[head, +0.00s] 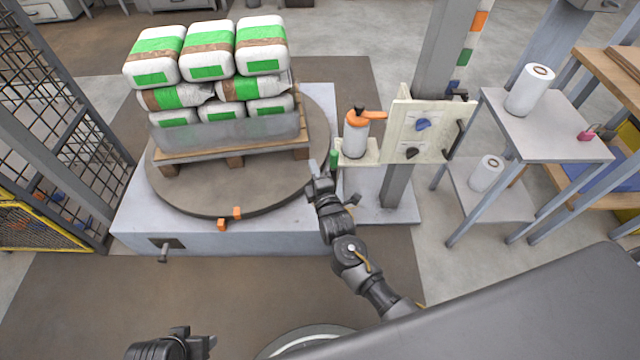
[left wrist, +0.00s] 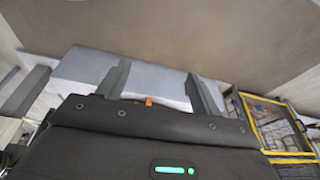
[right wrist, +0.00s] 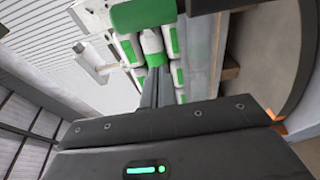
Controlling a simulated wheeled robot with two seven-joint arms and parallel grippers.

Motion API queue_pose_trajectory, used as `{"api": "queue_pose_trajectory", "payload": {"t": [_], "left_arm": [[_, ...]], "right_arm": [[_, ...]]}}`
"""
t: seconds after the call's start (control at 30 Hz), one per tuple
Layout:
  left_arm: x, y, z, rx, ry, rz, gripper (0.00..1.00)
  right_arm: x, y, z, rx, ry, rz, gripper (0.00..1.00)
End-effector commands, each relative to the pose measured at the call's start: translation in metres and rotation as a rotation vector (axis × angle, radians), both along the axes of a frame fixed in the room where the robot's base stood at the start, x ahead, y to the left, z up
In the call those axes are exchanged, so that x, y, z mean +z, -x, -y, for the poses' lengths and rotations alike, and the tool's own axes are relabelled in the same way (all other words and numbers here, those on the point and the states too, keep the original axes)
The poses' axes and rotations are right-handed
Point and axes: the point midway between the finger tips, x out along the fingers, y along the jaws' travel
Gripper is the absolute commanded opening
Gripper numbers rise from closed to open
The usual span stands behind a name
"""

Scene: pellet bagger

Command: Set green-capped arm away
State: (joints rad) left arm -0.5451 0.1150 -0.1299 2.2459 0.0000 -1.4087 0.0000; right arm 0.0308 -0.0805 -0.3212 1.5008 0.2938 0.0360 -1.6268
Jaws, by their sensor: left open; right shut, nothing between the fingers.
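The green cap (head: 334,160) of the arm shows as a small upright green piece, just left of the film carriage. My right gripper (head: 313,167) is shut and empty, just left of the green cap, at the turntable's right edge. Its closed fingers (right wrist: 157,80) point towards the bags in the right wrist view. I cannot tell whether they touch the cap. My left gripper (head: 205,345) is low at the front; its fingers (left wrist: 157,88) are apart and empty.
Green-banded bags (head: 208,65) stand on a pallet (head: 235,155) on the round turntable (head: 240,185). An orange-topped film roll (head: 356,137) and cream panel (head: 421,130) are at the mast. A side table (head: 555,130) is right; a mesh fence (head: 60,110) is left.

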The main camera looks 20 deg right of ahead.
Motion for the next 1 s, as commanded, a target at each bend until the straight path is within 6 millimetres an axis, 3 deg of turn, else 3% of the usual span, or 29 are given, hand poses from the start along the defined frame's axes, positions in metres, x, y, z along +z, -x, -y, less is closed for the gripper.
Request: {"api": "queue_pose_trajectory", "payload": {"t": [0.1, 0.4, 0.9, 1.0], "left_arm": [[0.007, 0.001, 0.0, 0.0, 0.0, 0.005, 0.65], [0.003, 0.001, 0.0, 0.0, 0.0, 0.001, 0.65], [0.005, -0.001, 0.0, 0.001, 0.001, 0.005, 0.65], [-0.015, -0.002, 0.001, -0.002, -0.001, -0.014, 0.65]], "right_arm": [[-0.002, -0.018, 0.003, -0.001, 0.002, -0.002, 0.0], [0.0, -0.005, 0.035, 0.0, 0.001, -0.001, 0.0], [0.001, -0.003, 0.042, 0.018, 0.005, 0.0, 0.0], [0.003, 0.001, 0.052, 0.071, 0.01, 0.002, 0.0]]}}
